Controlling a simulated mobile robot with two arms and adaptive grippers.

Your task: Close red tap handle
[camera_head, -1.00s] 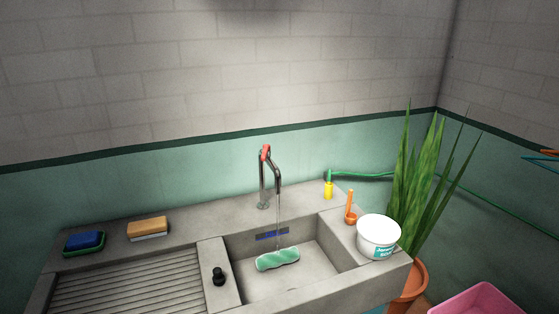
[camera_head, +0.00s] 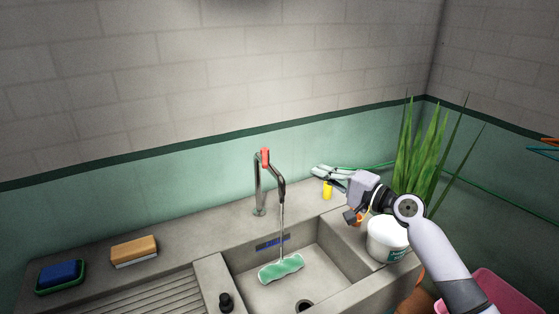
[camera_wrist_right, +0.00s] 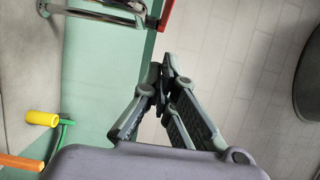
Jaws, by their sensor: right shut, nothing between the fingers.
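The metal tap (camera_head: 259,187) stands behind the sink basin, and a stream of water runs from its spout. Its red handle (camera_head: 265,157) sits on top of the tap; it also shows at the top of the right wrist view (camera_wrist_right: 166,14). My right gripper (camera_head: 316,170) is to the right of the tap, apart from the handle. In the right wrist view its fingers (camera_wrist_right: 163,76) meet at the tips with nothing between them. My left gripper is not in view.
A yellow hose fitting (camera_head: 327,190) and a white tub (camera_head: 387,240) are near my right arm. A potted plant (camera_head: 425,150) stands at right. An orange sponge (camera_head: 134,251) lies at left.

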